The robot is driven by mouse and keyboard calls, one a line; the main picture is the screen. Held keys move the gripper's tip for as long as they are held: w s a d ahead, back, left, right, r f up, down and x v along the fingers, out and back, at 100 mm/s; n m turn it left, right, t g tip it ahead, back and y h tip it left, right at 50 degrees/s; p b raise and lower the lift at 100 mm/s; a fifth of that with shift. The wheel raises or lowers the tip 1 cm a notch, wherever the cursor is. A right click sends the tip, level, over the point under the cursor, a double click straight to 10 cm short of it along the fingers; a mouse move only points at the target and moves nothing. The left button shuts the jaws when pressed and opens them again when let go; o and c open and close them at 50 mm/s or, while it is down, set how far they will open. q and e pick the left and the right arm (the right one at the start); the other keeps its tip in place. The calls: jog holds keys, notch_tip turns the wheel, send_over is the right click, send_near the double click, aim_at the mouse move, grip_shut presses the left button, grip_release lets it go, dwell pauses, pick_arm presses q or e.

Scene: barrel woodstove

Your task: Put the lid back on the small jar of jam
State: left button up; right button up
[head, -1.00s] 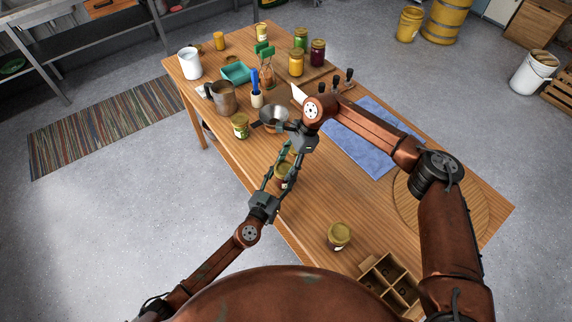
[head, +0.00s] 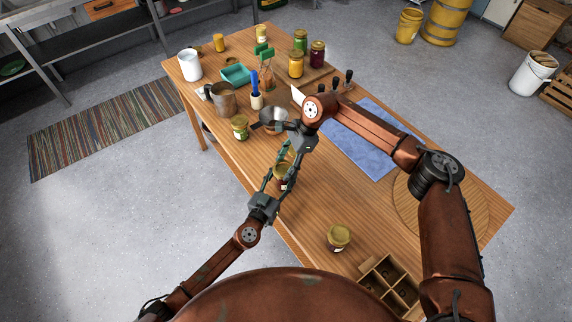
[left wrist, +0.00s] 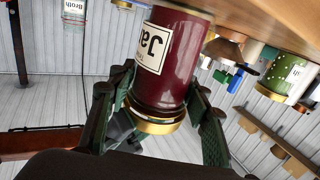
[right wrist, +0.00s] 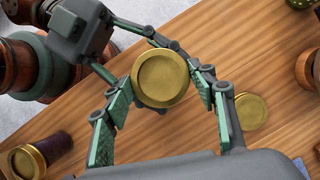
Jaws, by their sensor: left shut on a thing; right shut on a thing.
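My left gripper (head: 281,178) is shut on a small jar of dark red jam (left wrist: 174,62), with a white label, above the table's front edge. The left wrist view shows it inverted, with left gripper fingers (left wrist: 160,108) on both sides near the mouth. My right gripper (head: 287,158) is shut on a round gold lid (right wrist: 160,78), seen from above between its fingers (right wrist: 163,84). The lid (left wrist: 155,124) is at the jar's mouth, with no clear gap. I cannot tell whether it is fully seated. The fingers of both grippers are close together.
A gold-lidded jar (head: 339,238) and a divided wooden box (head: 386,277) stand at the near end of the table. A flat gold disc (right wrist: 252,112) shows on the wood.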

jog(key=shift+f, duration=0.5)
dwell(0.4)
pick_arm(q)
jog(key=shift+s+d+r, duration=0.1)
jog(key=shift+r, duration=0.05)
pick_arm(e)
jog(key=shift+s+d+f, duration=0.15)
jog(key=shift+f, duration=0.45)
jog(key=o, duration=0.7)
jog(key=shift+c, duration=0.2)
jog(key=shift+r, duration=0.1)
jog(key=shift+r, duration=0.15)
jog(key=shift+v, duration=2.1)
jog(key=shift+c, duration=0.4)
